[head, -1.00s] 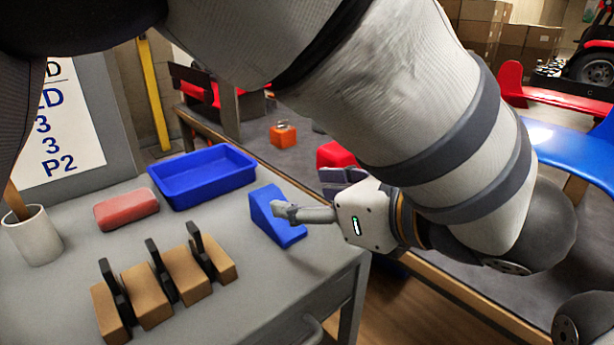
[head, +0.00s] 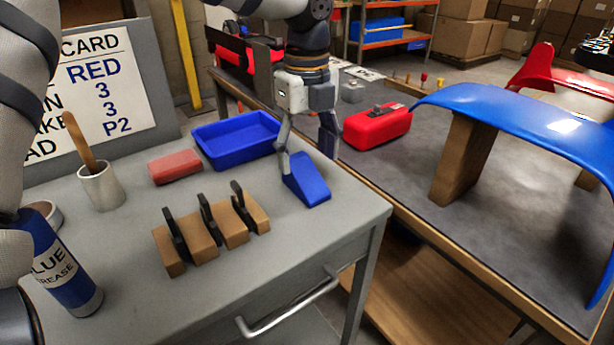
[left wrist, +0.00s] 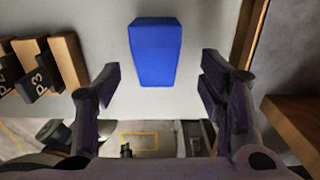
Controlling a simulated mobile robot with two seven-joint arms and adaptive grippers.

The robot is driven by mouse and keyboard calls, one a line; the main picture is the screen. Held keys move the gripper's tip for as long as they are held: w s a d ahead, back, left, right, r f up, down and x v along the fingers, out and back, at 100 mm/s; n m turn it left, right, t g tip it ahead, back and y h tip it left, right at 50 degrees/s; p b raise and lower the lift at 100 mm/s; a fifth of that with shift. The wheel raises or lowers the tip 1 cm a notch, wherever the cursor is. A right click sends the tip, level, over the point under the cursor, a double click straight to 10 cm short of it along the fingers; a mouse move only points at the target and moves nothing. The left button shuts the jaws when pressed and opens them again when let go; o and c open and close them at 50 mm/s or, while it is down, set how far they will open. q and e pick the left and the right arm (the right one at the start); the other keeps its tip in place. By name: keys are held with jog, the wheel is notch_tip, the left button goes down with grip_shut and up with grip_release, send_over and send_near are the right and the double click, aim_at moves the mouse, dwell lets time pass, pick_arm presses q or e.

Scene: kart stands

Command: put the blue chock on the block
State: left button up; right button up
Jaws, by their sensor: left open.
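The blue chock (head: 308,182) is a wedge lying on the grey table near its far right corner. It also shows in the left wrist view (left wrist: 155,52), upper centre. My left gripper (head: 305,155) points down over it, open and empty. In the left wrist view its fingertips (left wrist: 160,84) are spread wider than the chock, which lies ahead of and between them, apart from both. A row of wooden blocks (head: 200,242) with black upright plates stands on the table nearer me. A flat red block (head: 175,166) lies further back. My right gripper is out of view.
A blue tray (head: 235,150) sits just left of my left gripper. The table's right edge is close to the chock. A bench with a red case (head: 378,127) lies beyond.

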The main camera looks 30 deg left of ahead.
aim_at(303, 168)
pick_arm(q)
jog(key=f, duration=0.5)
jog(key=shift+s+a, duration=0.1)
jog(key=shift+a, duration=0.3)
jog(key=shift+r, duration=0.1)
jog(key=c, duration=1.4)
